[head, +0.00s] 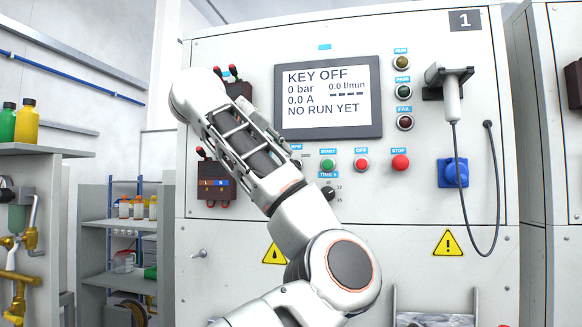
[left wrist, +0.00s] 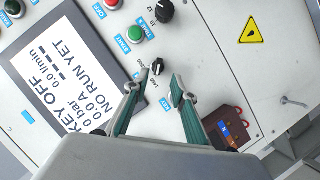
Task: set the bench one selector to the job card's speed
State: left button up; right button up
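Bench one (head: 411,215) carries a number 1 plate and a screen (head: 325,90) reading KEY OFF, 0 bar, 0.0 A, NO RUN YET. The speed selector (left wrist: 157,67) is a small dark knob with a pale mark; its dial numbers are too small to read in the left wrist view. In the head view my arm largely covers it. My left gripper (left wrist: 163,82) is open, its two teal fingers pointing at the panel, the tips just short of the selector in the picture. Contact cannot be told. My left fingers are hidden in the head view. I see no job card. My right gripper is not in view.
A timer knob (head: 327,192) sits beside the selector, under the green START (head: 329,165) and red OFF (head: 361,165) buttons. A red STOP button (head: 400,163), blue switch (head: 452,173) and hanging cable (head: 496,190) are further right. A brown socket box (left wrist: 228,127) projects nearby.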

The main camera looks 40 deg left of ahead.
aim_at(292, 163)
pick_arm(q)
jog(key=shift+p+x, duration=0.95)
jog(key=shift+x, duration=2.75)
jog(key=shift+w+r, duration=0.1)
jog(key=shift+r, duration=0.05)
grip_shut()
